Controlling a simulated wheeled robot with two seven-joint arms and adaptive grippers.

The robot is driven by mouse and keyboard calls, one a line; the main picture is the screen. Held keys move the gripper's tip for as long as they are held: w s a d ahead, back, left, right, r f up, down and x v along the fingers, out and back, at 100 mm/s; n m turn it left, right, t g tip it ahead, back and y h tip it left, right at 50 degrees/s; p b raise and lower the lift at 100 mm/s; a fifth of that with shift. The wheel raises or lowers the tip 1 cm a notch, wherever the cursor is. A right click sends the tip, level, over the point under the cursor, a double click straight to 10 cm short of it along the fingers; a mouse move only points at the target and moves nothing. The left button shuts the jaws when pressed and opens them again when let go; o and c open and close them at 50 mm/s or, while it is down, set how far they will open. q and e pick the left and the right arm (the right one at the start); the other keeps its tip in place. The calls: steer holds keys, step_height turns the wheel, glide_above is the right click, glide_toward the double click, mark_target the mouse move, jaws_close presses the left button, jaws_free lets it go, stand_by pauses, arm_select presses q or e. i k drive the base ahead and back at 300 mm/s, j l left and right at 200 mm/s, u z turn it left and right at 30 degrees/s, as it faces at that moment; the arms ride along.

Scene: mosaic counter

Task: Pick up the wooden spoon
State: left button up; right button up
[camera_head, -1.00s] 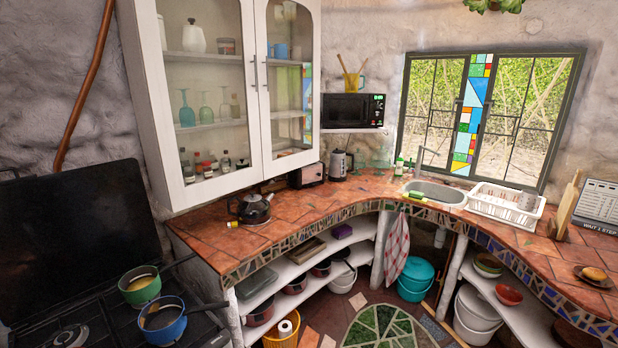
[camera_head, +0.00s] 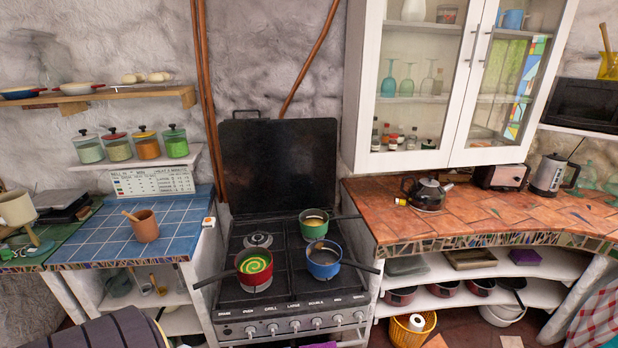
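A wooden utensil, perhaps the wooden spoon (camera_head: 130,216), leans out of a terracotta pot (camera_head: 146,228) on the blue-tiled counter (camera_head: 95,240) at the left. Only its upper end shows; the rest is hidden inside the pot. Another wooden handle (camera_head: 605,37) stands in a yellow mug (camera_head: 608,66) on the microwave (camera_head: 582,105) at the far right. I cannot tell whether either one is a spoon. Neither of my grippers shows in the view.
The stove (camera_head: 285,290) holds a red pan (camera_head: 254,267), a green pan (camera_head: 314,223) and a blue pan (camera_head: 323,260), with handles sticking out sideways. Several lidded jars (camera_head: 146,148) stand on a shelf above the blue counter. A dark striped object (camera_head: 115,330) fills the lower left.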

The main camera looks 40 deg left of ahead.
mark_target(129, 215)
steer(key=u, duration=2.6)
